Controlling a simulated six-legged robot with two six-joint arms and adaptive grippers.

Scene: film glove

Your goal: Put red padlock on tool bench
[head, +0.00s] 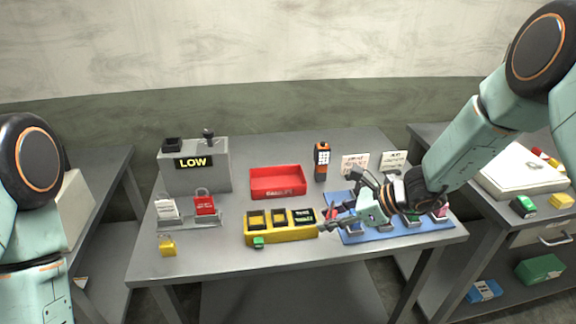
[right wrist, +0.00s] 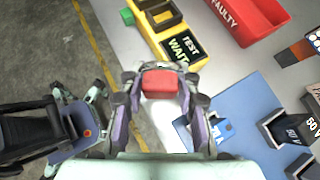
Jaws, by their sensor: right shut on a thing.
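My right gripper (head: 332,219) is shut on a small red block-like thing, which I take for the red padlock (right wrist: 160,84). In the right wrist view it sits between the two fingers (right wrist: 160,92); no shackle shows. In the head view the fingers mostly hide it. The gripper is by the left edge of a blue mat (head: 352,238), just right of the yellow tray. Only parts of my left arm show at the left edge; its gripper is out of view. Grey benches stand left (head: 100,165) and right (head: 483,232); I cannot tell which is the tool bench.
The middle table (head: 205,262) holds a yellow three-part tray (head: 283,236), a red bin (head: 277,182), a grey box reading LOW (head: 194,180), a rack with a white and a red tag (head: 205,205), and a yellow padlock (head: 167,246). A white case (head: 522,170) lies on the right bench.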

